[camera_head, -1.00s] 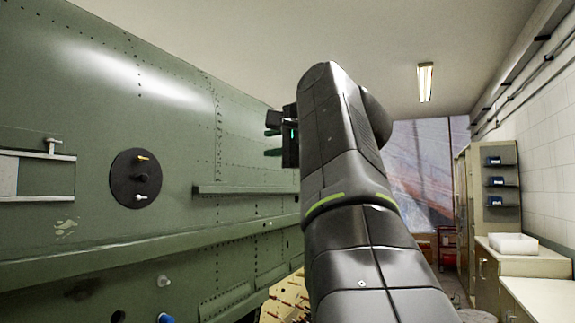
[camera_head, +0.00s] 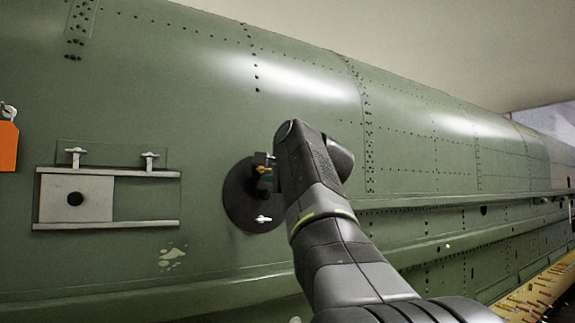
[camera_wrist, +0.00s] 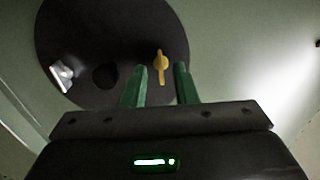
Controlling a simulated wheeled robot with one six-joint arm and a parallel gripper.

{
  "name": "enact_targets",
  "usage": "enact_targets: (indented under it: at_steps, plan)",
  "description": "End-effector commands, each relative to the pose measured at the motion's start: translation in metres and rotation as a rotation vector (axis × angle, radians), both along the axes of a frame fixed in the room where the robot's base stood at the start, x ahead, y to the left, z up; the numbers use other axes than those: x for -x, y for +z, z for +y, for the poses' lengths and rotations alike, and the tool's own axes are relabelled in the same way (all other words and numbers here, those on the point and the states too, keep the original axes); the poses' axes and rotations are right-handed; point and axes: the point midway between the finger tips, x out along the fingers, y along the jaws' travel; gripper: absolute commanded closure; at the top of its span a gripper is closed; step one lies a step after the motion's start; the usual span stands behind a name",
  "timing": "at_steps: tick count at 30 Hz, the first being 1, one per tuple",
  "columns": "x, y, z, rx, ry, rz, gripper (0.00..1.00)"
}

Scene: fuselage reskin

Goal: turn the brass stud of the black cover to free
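The round black cover (camera_head: 240,207) sits on the green fuselage side, partly hidden behind my arm in the head view. It also shows in the wrist view (camera_wrist: 95,35). Its brass stud (camera_wrist: 161,66) stands just past and between my fingertips in the wrist view; in the head view the stud (camera_head: 263,170) shows beside the gripper. A white stud (camera_wrist: 62,76) sits on the cover's other side, with a dark knob (camera_wrist: 105,76) between. My gripper (camera_wrist: 160,72) is open, its two green fingers apart with a gap around the stud's line. I cannot tell how deep the fingers reach.
Left of the cover is a railed frame with a pale sliding plate (camera_head: 95,210) and two T-shaped studs (camera_head: 150,160) above it. An orange tag (camera_head: 8,146) hangs at the far left. A long ledge (camera_head: 450,198) runs along the fuselage to the right.

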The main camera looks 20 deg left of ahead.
Motion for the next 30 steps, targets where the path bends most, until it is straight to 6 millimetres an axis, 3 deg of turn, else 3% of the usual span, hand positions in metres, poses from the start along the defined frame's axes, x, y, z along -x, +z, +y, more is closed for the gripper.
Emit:
enact_targets:
  at_steps: [11, 12, 16, 30]
  plan:
    - [-0.0052, -0.0007, 0.0064, 0.000, 0.001, 0.001, 0.74]
    - [-0.0052, -0.0008, 0.0064, 0.000, 0.001, 0.001, 0.76]
    - [-0.0052, -0.0007, 0.0062, 0.001, 0.001, 0.001, 1.00]
    - [-0.0048, -0.0004, 0.0060, 0.039, 0.001, -0.043, 1.00]
